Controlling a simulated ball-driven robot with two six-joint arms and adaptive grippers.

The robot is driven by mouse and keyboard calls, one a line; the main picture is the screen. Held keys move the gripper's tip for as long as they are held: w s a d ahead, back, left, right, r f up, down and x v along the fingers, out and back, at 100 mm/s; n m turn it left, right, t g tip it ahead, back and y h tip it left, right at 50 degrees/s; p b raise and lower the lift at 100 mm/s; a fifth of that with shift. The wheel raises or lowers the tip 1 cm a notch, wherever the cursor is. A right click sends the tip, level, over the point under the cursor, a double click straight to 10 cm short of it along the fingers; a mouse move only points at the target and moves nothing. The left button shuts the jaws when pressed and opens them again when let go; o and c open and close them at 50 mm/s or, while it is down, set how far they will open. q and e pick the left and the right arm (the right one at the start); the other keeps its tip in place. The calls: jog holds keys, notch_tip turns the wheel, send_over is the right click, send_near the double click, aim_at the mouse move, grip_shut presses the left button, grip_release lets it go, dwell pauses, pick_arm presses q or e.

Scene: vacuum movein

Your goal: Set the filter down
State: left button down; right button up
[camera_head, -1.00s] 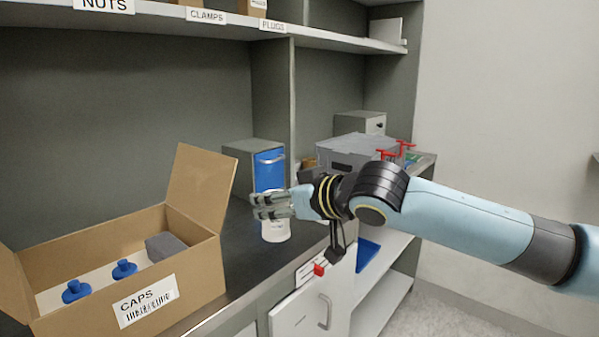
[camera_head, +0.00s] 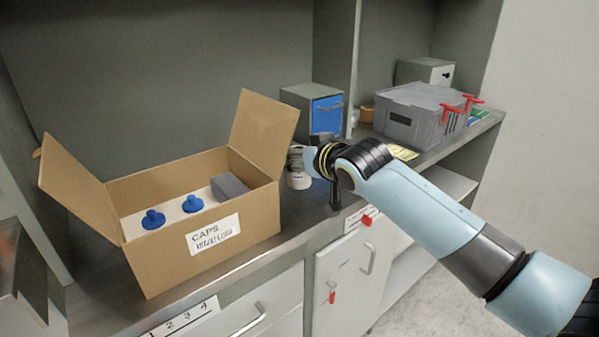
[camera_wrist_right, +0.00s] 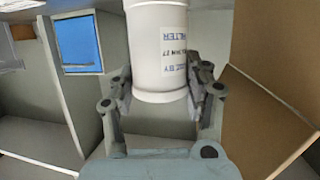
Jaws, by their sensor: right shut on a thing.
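The filter (camera_head: 298,178) is a white cylinder in the head view, just right of the caps box and partly hidden by my right wrist. In the right wrist view the filter (camera_wrist_right: 156,30) shows close up, with a printed label on its side. My right gripper (camera_wrist_right: 163,88) is shut on the filter, one finger on each side. In the head view my right gripper is mostly hidden behind my own wrist. I cannot tell whether the filter touches the counter. My left gripper is not in view.
The open cardboard caps box (camera_head: 210,240) stands left on the dark counter (camera_head: 300,218), holding blue caps (camera_head: 153,219) and a grey block (camera_head: 230,187). A cabinet with a blue door (camera_head: 327,117) stands behind. A grey crate (camera_head: 410,115) with red clamps (camera_head: 452,112) is right.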

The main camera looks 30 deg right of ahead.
aim_at(296, 180)
jog(key=shift+w+a+f, duration=0.1)
jog(key=shift+f, duration=1.9)
jog(key=shift+c, duration=0.2)
jog(key=shift+f, duration=0.1)
jog(key=o, duration=1.3)
jog(key=shift+c, duration=0.2)
